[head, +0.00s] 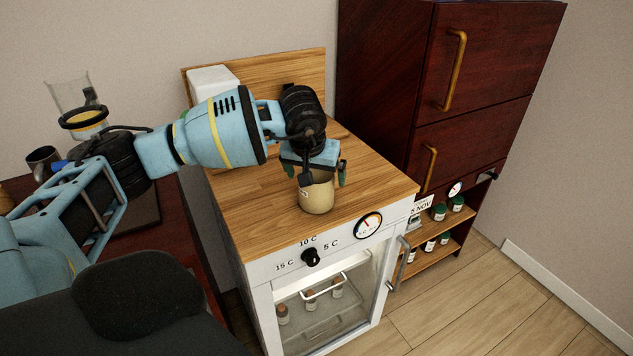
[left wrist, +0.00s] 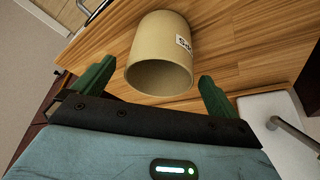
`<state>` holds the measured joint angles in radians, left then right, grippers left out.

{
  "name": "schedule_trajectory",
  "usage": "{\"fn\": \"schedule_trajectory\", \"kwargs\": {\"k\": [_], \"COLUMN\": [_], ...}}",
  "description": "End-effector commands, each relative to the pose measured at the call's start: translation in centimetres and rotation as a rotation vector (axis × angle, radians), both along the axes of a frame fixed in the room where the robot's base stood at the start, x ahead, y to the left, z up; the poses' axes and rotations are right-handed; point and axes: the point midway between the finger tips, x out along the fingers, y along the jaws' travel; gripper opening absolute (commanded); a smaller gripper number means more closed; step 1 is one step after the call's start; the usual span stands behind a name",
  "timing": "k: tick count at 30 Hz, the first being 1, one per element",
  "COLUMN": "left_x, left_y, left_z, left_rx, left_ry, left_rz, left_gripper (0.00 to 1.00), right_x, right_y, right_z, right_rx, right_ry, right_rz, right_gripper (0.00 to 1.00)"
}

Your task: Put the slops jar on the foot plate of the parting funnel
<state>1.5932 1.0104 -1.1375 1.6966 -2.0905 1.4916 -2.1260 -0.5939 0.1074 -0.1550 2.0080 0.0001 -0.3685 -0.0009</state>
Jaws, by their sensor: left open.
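The slops jar (head: 316,198), a cream cylinder with a small white label, stands upright on the wooden top of the white cabinet, near its front. In the left wrist view the jar (left wrist: 160,50) shows its open mouth and part of the label. My left gripper (head: 320,173) is open above the jar, with its green fingers on either side of the rim, apart from it. A glass vessel with yellow liquid (head: 82,120), seemingly the parting funnel, stands at the far left, partly behind my left arm. Its foot plate cannot be made out. My right gripper is out of view.
A white block (head: 213,80) sits at the back left of the wooden top (head: 385,185). A dark red cupboard (head: 480,90) rises behind on the right. A grey mug (head: 43,158) stands near the glass vessel. The top right of the jar is clear.

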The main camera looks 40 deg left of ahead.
Motion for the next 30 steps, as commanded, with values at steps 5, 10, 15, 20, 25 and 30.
{"fn": "schedule_trajectory", "kwargs": {"k": [5,10,15,20,25,30], "left_x": [-1.3,-2.1,-2.5,-2.5,-2.8,-4.6], "left_y": [-0.6,-0.9,-1.0,-1.1,-3.6,-10.9], "left_z": [3.4,5.5,6.4,6.5,4.6,0.4], "left_rx": [0.0,0.0,0.0,-0.001,-0.093,-0.383], "left_ry": [-0.003,-0.001,0.001,0.002,0.025,0.116], "left_rz": [-0.003,0.0,0.0,0.0,-0.006,0.025], "left_gripper": [0.98,0.98,0.98,0.98,0.98,0.98], "right_x": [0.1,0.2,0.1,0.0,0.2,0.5], "right_y": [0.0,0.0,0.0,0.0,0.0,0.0], "right_z": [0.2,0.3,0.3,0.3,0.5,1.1], "right_rx": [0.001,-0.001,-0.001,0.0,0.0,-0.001], "right_ry": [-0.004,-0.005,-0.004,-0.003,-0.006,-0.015], "right_rz": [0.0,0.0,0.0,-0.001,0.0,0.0], "right_gripper": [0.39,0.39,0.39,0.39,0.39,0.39]}}
